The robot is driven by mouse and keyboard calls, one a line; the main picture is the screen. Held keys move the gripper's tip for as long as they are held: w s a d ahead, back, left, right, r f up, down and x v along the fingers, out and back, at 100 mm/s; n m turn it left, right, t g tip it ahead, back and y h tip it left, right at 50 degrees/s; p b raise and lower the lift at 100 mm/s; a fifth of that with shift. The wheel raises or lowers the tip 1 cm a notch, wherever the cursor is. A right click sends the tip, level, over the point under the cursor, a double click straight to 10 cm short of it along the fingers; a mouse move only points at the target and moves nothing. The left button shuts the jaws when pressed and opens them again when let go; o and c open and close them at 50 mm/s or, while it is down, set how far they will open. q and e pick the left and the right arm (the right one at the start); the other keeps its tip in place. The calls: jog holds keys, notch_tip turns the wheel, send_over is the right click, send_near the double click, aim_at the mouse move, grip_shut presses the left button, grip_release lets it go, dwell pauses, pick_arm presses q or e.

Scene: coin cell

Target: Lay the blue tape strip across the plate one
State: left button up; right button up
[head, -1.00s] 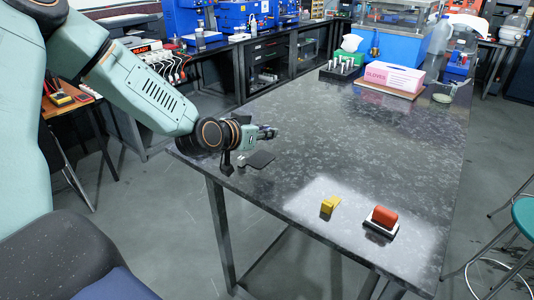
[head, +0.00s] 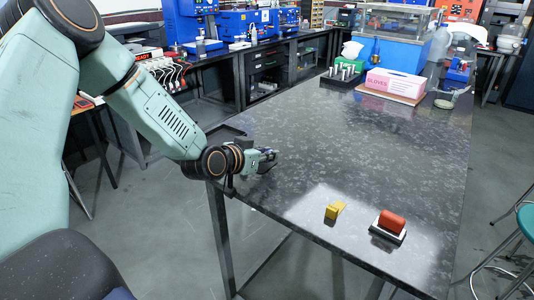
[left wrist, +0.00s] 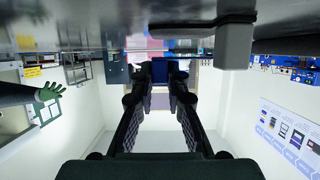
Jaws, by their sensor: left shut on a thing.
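My left gripper (head: 270,158) is low over the table near its front left edge. In the left wrist view its fingers (left wrist: 160,72) are closed on a small dark blue piece (left wrist: 159,70), which looks like the blue tape strip. In the head view the strip is too small to make out. I cannot pick out plate one with certainty; the gripper hides part of the table. My right gripper is not in view.
The dark speckled table (head: 350,140) is clear in the middle. A yellow block (head: 335,210) and a red roller-like thing (head: 391,221) on a pale base lie near the front edge. A pink glove box (head: 395,82) and a rack of cylinders (head: 344,73) stand at the back.

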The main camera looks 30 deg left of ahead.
pick_arm(q)
jog(key=shift+d+f, duration=0.1)
jog(key=shift+f, duration=0.05)
jog(key=shift+w+f, duration=0.1)
jog(key=shift+f, duration=0.05)
jog(key=o, duration=0.7)
jog(key=shift+o, duration=0.2)
